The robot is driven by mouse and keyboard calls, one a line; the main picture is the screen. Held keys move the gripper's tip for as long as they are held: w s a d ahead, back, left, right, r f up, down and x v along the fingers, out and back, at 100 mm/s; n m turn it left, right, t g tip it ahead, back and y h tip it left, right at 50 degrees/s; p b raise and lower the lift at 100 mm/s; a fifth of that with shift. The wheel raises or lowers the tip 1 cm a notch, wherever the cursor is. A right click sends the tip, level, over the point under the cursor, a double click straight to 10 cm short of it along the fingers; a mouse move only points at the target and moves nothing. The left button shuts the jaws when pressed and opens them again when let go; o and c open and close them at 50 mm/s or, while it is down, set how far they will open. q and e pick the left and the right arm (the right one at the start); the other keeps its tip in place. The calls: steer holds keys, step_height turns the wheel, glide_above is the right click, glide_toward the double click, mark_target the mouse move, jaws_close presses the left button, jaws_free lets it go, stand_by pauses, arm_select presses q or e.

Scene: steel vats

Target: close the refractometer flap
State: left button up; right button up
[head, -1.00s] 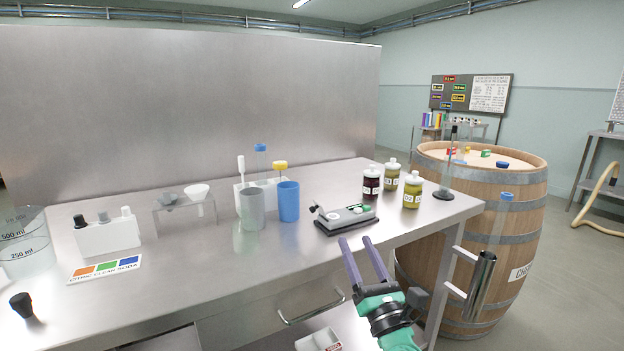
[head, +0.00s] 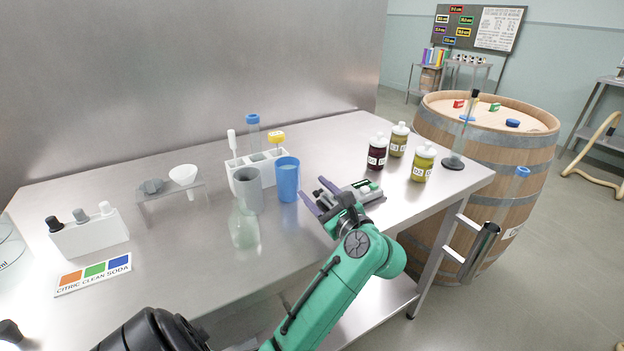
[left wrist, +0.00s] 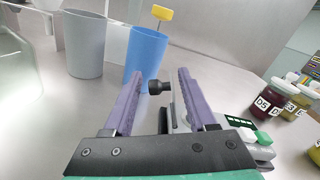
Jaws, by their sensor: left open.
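The refractometer (head: 368,191) is a small grey device with a green and white part, lying on the steel bench near its right end. My left gripper (head: 312,188) is open over its left end and partly hides it. In the left wrist view, a dark knob (left wrist: 158,87) and a thin upright pale plate (left wrist: 172,106), seemingly the raised flap, stand between the open fingers (left wrist: 160,77). I cannot tell whether a finger touches them. The refractometer body (left wrist: 236,132) shows to the right of the fingers. My right gripper is not in view.
A blue cup (head: 287,180) and a grey cup (head: 247,190) stand just left of the gripper. Labelled jars, one dark (head: 376,155) and one yellow (head: 422,163), stand right of the refractometer. A glass flask (head: 244,230) stands in front of the grey cup.

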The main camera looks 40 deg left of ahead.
arm_select(q)
steer(key=shift+s+d+r, duration=0.1)
steer(key=shift+s+d, duration=0.05)
steer(key=shift+d, duration=0.1)
jaws_close()
steer(key=m, duration=0.1)
steer(key=m+p, duration=0.1)
steer(key=w+m, duration=0.1)
steer(key=shift+d+r, duration=0.15)
steer(key=shift+r, duration=0.15)
steer(key=shift+w+d+r+m+p, duration=0.1)
steer(key=shift+w+m+p, duration=0.2)
steer(key=shift+m+p, duration=0.5)
steer(key=shift+w+d+m+p, duration=0.1)
steer(key=shift+w+m+p, duration=0.2)
steer(key=shift+m, duration=0.9)
